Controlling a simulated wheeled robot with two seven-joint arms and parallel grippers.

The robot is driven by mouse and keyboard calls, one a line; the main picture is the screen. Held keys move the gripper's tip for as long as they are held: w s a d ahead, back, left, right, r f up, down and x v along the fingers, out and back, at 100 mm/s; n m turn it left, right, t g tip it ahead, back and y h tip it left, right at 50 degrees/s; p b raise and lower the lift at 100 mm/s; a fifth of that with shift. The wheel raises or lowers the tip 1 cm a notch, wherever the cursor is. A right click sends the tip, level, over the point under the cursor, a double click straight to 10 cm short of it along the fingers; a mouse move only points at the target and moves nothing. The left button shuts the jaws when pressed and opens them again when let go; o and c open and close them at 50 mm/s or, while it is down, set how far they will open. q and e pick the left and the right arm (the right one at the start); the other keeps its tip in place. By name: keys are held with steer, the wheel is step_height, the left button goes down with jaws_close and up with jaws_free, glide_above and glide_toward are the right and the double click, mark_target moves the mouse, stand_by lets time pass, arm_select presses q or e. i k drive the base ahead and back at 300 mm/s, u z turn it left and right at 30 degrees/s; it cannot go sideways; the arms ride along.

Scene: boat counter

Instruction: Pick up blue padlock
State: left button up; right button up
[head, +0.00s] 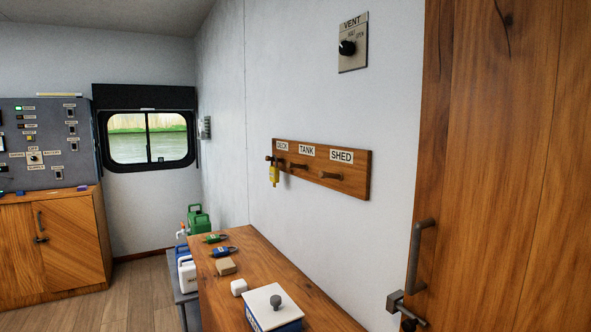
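The blue padlock (223,251) lies on the wooden counter (262,256) in the head view, near its far left edge. It looks small, blue with dark and yellowish parts. A similar green padlock (214,238) lies just behind it, apart from it. Neither of my grippers shows in this view.
A tan block (225,266), a white block (239,287) and a white-topped blue box (273,306) stand nearer on the counter. A labelled peg rack (320,168) holds a yellow tag at DECK. Jugs stand left of the counter; a wooden door (505,180) is at right.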

mark_target(223, 251)
steer(key=k, duration=0.5)
steer(key=u, duration=1.35)
steer(key=i, duration=4)
steer(key=z, duration=3.15)
